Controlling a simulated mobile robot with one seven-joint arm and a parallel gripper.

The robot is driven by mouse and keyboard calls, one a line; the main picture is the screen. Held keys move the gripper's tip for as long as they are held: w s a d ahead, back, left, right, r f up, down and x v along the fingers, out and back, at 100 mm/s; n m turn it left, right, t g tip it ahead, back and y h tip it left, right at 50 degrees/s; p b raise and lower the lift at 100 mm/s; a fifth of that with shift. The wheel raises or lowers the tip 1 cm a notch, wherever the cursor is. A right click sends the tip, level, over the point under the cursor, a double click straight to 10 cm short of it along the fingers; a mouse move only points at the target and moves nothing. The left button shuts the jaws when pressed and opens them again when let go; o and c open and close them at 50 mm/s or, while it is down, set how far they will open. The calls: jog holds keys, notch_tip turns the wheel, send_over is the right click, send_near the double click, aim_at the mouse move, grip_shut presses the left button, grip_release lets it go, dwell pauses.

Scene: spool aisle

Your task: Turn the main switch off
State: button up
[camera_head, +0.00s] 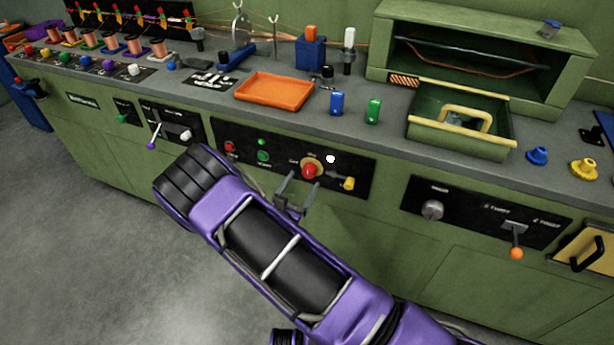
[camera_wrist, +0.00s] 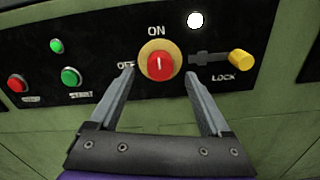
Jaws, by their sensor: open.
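The main switch is a red rotary knob (camera_wrist: 160,66) on a round yellow-tan plate, marked ON above and OFF to its left in the wrist view. The white line on the knob points up to ON. It also shows as the red knob (camera_head: 309,171) on the black front panel in the head view. My gripper (camera_wrist: 160,82) is open, with one grey finger on each side just below the knob, apparently not holding it. The head view shows my gripper (camera_head: 296,186) just in front of the panel, below the knob.
A yellow lock knob (camera_wrist: 240,60) sits right of the switch, with a lit white lamp (camera_wrist: 195,20) above. Red (camera_wrist: 17,83) and green (camera_wrist: 70,76) buttons are at left. The bench top above holds an orange tray (camera_head: 274,92) and an open drawer (camera_head: 460,140).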

aim_at(308, 174)
jog(key=shift+x, duration=2)
grip_shut()
